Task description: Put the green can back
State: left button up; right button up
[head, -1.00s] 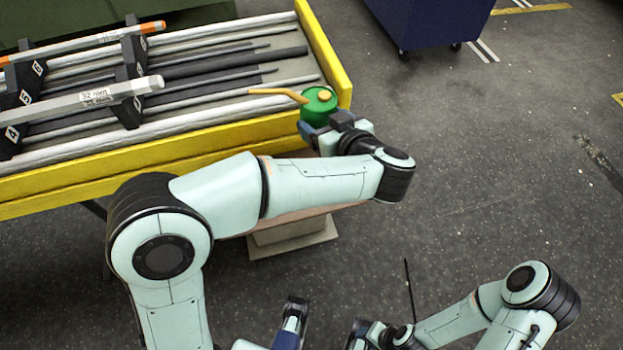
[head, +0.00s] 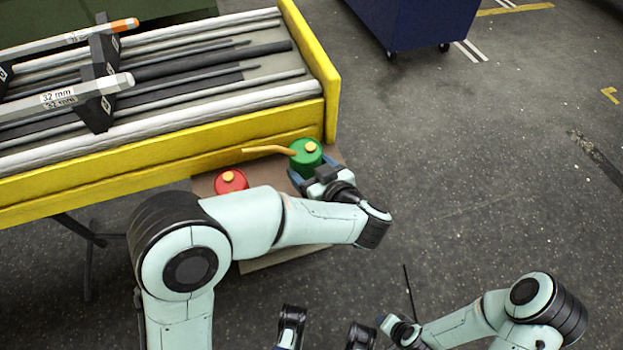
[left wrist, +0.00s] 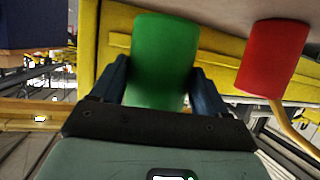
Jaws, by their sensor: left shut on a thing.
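The green can (head: 306,152), with a yellow cap and a tan spout pointing left, is upright in my left gripper (head: 314,172). The gripper's blue fingers are shut on its sides. In the left wrist view the green can (left wrist: 166,60) fills the space between the fingers. It is over the far right part of a brown board (head: 205,186), beside the yellow bench; I cannot tell whether it touches the board. My right arm is at the lower right; its gripper (head: 386,324) is small and unclear.
A red can (head: 231,182) with a yellow cap stands on the board, left of the green one. The yellow-edged bench (head: 150,148) carries several rods and black holders (head: 97,100). A blue wheeled cabinet (head: 425,25) stands at the back. The floor to the right is clear.

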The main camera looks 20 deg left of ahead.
pick_arm(q)
notch_tip(320, 180, down, 4)
jog(key=shift+r+b, duration=0.1)
jog(key=shift+b, duration=0.45)
jog(key=shift+r, duration=0.1)
pick_arm(e)
jog(key=shift+w+d+f, duration=0.1)
jog(key=shift+d+f, duration=0.15)
jog(key=shift+f, duration=0.3)
jog(key=shift+w+d+f, duration=0.1)
jog(key=shift+d+f, duration=0.15)
jog(key=shift+f, duration=0.25)
